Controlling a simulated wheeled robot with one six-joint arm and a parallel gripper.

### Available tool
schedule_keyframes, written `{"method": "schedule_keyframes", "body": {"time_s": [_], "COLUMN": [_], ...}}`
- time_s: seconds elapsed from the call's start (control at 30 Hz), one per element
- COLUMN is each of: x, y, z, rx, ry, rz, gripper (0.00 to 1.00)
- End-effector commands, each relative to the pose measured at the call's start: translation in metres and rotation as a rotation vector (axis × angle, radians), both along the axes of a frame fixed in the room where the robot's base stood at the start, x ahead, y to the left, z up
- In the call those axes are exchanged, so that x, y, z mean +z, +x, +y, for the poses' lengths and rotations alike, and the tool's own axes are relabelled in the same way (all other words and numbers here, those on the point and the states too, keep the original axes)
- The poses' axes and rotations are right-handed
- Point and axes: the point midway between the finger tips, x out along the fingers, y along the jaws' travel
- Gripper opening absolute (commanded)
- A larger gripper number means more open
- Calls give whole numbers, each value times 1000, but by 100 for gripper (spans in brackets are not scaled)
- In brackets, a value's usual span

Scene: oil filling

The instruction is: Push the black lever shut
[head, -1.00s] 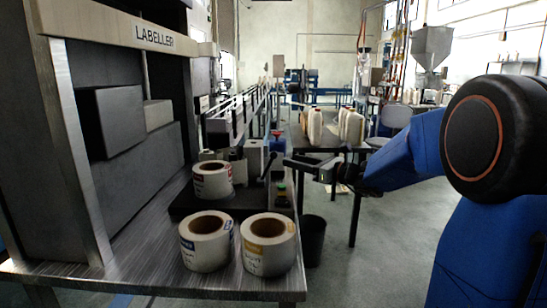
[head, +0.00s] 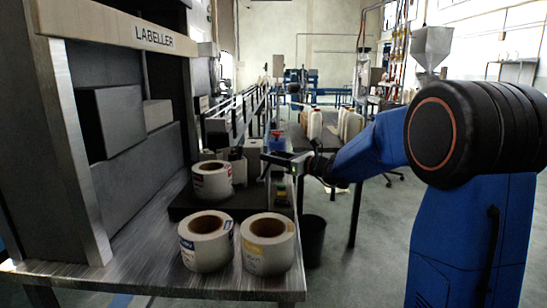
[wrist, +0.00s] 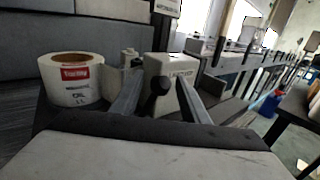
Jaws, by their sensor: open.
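The black lever (wrist: 154,100) shows in the wrist view as a short dark shaft with a round knob on top, tilted slightly. It stands between my two grey fingers as seen there, with a pale box (wrist: 178,72) behind it. I cannot tell whether a finger touches it. In the head view I cannot make out the lever clearly around my gripper.
A red-marked label roll (head: 212,181) sits on the dark plate left of my gripper. A blue-marked roll (head: 206,250) and a yellow-marked roll (head: 268,253) stand at the bench's front. A dark bin (head: 312,240) is on the floor. A table with bottles (head: 314,124) stands beyond.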

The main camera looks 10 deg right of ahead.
Motion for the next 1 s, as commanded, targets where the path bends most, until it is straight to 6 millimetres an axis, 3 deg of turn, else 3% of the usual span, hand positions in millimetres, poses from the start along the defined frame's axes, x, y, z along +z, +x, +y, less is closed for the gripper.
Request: {"method": "schedule_keyframes", "body": {"time_s": [0.03, 0.2, 0.77, 0.8, 0.87, 1.0], "x": [0, 0, 6, 6, 6, 6], "y": [0, 0, 3, 3, 3, 3], "z": [0, 0, 14, 14, 14, 14], "rx": [0, 0, 2, 2, 2, 1], "ry": [0, 0, 1, 1, 1, 1], "rz": [0, 0, -2, -2, -2, -1], "gripper": [36, 0, 0, 27, 41, 41]}}
